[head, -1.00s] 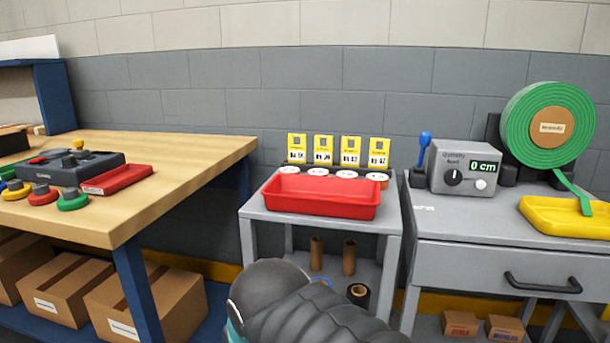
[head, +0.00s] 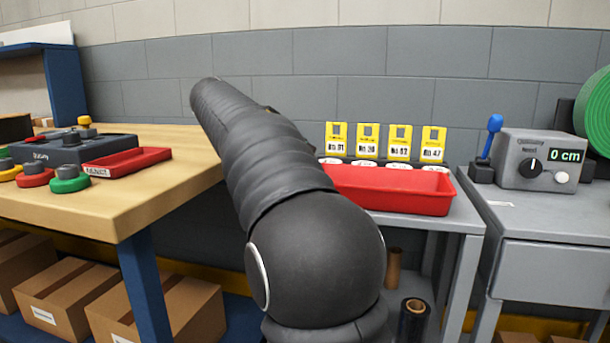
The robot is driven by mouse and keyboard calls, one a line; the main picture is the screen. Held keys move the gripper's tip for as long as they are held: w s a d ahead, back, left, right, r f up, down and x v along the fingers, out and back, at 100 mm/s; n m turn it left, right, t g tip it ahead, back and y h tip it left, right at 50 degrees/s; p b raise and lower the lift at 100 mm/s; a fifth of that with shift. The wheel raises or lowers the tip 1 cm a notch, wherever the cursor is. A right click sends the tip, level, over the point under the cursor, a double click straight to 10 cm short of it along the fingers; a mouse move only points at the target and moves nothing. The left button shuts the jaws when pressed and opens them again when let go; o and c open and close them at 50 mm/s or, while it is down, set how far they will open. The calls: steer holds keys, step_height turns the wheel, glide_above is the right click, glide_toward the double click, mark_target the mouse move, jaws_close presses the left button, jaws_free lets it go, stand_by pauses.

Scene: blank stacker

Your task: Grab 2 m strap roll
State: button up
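A large roll of green strap (head: 594,110) is cut off at the right edge; no length marking on it is readable. Several small white-topped round pieces (head: 365,163) sit in a row behind the red tray, partly hidden by it; I cannot tell if one is a 2 m strap roll. My dark arm rises through the middle of the view and leans left over the wooden table's right end. My gripper is not visible, so I cannot see if it holds anything.
A red tray (head: 390,190) lies on a grey stand, below yellow number cards (head: 399,142). The wooden table (head: 165,190) holds a dark device (head: 70,147), a small red tray (head: 127,160) and coloured knobs.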

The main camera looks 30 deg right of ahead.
mark_target(328, 162)
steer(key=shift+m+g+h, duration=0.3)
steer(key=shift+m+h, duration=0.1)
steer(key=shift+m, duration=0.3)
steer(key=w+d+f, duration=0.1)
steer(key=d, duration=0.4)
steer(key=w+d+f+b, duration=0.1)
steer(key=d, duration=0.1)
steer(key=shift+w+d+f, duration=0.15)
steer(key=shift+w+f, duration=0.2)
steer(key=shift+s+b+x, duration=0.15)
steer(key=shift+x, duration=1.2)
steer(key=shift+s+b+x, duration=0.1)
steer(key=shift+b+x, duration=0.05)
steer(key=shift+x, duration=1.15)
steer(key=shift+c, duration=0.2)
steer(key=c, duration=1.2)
